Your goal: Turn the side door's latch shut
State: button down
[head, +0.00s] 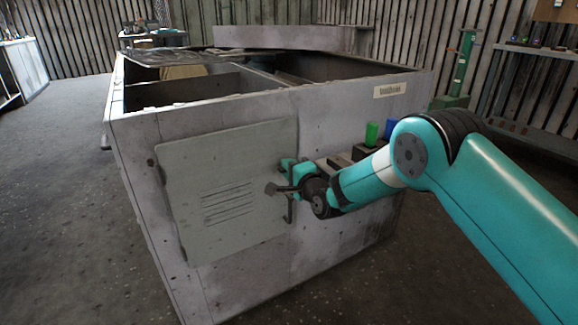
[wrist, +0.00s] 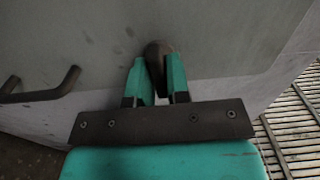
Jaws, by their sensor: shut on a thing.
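The side door (head: 215,185) is a pale grey-green panel with louvre slits on the near face of the blower housing (head: 330,120). It lies against or close to that face; I cannot tell if there is a gap. My gripper (head: 289,178) is at the door's right edge. In the wrist view, its teal fingers (wrist: 157,72) are shut on a dark rounded part, seemingly the latch (wrist: 155,49). The latch also shows as a dark piece in the head view (head: 272,189). The rest of the latch is hidden by my gripper.
A dark bent handle (wrist: 45,93) stands out beside the gripper; it also shows below it in the head view (head: 290,210). A green block (head: 372,134) and a blue block sit behind my arm. The floor left of the housing is clear.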

jog(key=shift+a+r+m, duration=0.1)
jog(key=shift+r+m, duration=0.15)
jog(key=shift+m, duration=0.05)
jog(key=c, duration=1.2)
grip_release()
jog(key=shift+w, duration=0.1)
jog(key=shift+o, duration=0.2)
jog(key=shift+f, duration=0.15)
jog(key=b+v, duration=0.5)
jog(key=v, duration=1.2)
